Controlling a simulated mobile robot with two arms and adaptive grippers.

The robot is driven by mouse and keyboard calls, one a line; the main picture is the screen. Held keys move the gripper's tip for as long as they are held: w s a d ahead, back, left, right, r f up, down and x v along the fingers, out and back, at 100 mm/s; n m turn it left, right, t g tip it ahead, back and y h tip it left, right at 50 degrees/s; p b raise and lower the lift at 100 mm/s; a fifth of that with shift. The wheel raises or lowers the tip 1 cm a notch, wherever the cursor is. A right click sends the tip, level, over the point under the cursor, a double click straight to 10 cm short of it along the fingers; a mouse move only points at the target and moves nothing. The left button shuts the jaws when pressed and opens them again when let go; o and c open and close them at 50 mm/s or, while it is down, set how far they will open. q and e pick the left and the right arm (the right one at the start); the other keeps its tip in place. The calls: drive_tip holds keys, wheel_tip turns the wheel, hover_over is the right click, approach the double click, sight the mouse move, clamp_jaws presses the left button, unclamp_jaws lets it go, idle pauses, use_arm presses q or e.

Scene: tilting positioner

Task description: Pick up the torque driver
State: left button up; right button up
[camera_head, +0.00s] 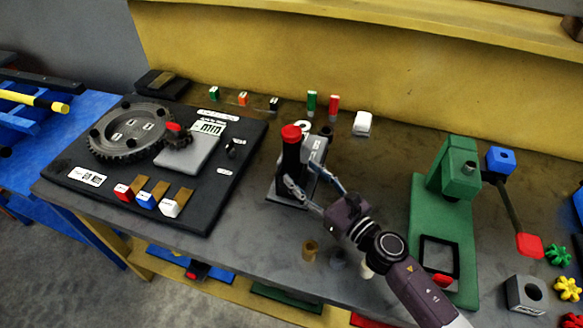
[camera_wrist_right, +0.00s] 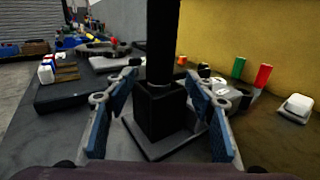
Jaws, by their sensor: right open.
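The torque driver (camera_head: 291,152) appears to be the upright black cylinder with a red top, standing in a black square holder (camera_head: 290,196) on the grey table. In the right wrist view the dark shaft (camera_wrist_right: 162,40) rises from its holder (camera_wrist_right: 163,112), centred between the fingers; its top is cut off. My right gripper (camera_head: 304,176) is open, with its blue-padded fingers pointing at the driver's lower part, one on each side. A gap shows between the fingers and the driver in the wrist view (camera_wrist_right: 161,88). My left gripper is not in view.
Left of the driver lies a black board (camera_head: 205,205) with a large gear (camera_head: 130,128) and coloured blocks. A green fixture (camera_head: 440,215) stands to the right. Green and red pieces (camera_head: 333,104) and a white block (camera_head: 363,123) stand behind, before a yellow wall (camera_head: 300,60).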

sight(297, 168)
drive_tip(key=p+x, duration=0.1)
drive_tip(key=x, duration=0.3)
drive_tip(key=shift+w+a+r+p, duration=0.1)
drive_tip(key=shift+a+r+p, duration=0.1)
drive_tip(key=shift+p, duration=0.1)
drive_tip(key=shift+w+a+f, duration=0.15)
drive_tip(key=shift+w+a, duration=0.15)
drive_tip(key=shift+w, duration=0.1)
drive_tip(key=shift+c, duration=0.6)
clamp_jaws()
